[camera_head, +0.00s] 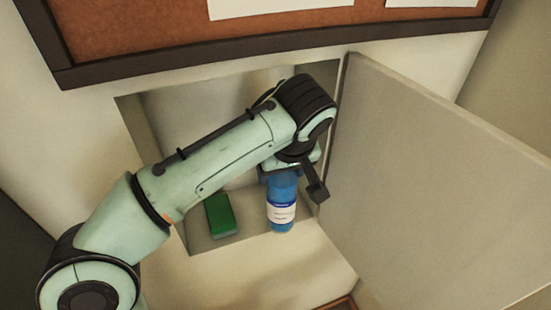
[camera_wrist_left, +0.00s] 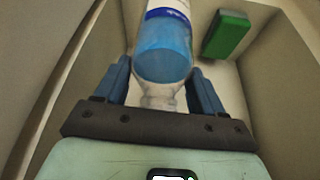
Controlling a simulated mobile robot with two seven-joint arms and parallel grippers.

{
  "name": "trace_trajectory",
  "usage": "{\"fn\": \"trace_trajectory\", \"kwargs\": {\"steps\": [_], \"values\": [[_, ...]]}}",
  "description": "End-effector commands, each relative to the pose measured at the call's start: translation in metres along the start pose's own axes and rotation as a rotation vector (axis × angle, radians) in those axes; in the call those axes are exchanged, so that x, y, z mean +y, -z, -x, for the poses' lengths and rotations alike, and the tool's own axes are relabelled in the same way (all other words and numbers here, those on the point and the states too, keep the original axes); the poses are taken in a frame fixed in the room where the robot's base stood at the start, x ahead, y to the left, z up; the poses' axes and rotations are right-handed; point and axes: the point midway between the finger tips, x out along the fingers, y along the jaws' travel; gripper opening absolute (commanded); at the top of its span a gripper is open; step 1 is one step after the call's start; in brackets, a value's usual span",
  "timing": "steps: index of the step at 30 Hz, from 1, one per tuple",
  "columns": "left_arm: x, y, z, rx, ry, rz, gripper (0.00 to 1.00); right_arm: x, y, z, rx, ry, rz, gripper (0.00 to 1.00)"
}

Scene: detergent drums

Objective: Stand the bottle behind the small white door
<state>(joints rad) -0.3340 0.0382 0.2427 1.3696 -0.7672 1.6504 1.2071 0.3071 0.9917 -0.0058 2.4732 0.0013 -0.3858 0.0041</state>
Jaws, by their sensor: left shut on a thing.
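The bottle (camera_head: 281,205), blue with a white label, is upright inside the wall recess behind the open door, near its front edge. In the left wrist view the bottle (camera_wrist_left: 164,50) shows its clear neck between the two blue fingers. My left gripper (camera_head: 281,172) is shut on the bottle near its top. Whether the bottle's base touches the recess floor I cannot tell. The small white door (camera_head: 430,180) stands wide open to the right of the recess. My right gripper is not in view.
A green box-like block (camera_head: 221,216) lies on the recess floor (camera_head: 248,238) left of the bottle; it also shows in the wrist view (camera_wrist_left: 227,35). The recess side wall and open door are close on the right. A framed cork board (camera_head: 140,35) hangs above.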

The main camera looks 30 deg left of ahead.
Motion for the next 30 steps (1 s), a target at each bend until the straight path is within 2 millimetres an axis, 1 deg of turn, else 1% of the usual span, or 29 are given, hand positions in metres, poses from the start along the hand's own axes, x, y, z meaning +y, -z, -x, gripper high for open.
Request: {"fn": "trace_trajectory", "kwargs": {"steps": [5, 11, 12, 14, 21, 25, 26, 27, 28, 30], "values": [[0.000, 0.012, -0.003, 0.002, -0.003, 0.003, 0.00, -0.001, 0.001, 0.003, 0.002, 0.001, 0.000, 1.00], [-0.001, 0.042, -0.015, 0.003, -0.001, 0.005, 0.00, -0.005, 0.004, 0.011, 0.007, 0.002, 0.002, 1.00], [-0.001, 0.035, -0.024, 0.001, 0.000, 0.000, 0.00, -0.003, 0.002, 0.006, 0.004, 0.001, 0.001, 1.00], [0.000, 0.032, -0.029, 0.002, -0.002, -0.001, 0.00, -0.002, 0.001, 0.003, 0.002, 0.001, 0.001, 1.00], [0.000, 0.032, -0.029, 0.003, -0.003, 0.000, 0.00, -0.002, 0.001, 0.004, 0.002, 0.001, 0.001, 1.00], [0.000, 0.030, -0.032, 0.002, -0.002, 0.000, 0.00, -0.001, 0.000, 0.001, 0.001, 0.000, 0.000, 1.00], [0.000, 0.030, -0.033, 0.000, 0.000, 0.000, 0.75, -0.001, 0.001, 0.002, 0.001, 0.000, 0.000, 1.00], [0.000, 0.030, -0.032, 0.000, -0.001, 0.000, 0.88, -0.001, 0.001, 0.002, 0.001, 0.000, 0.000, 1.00], [0.000, 0.030, -0.032, 0.000, -0.001, 0.000, 0.94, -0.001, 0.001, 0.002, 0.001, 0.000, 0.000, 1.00], [0.000, 0.030, -0.032, 0.001, -0.001, 0.000, 0.94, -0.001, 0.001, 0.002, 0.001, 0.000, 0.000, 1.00]]}}
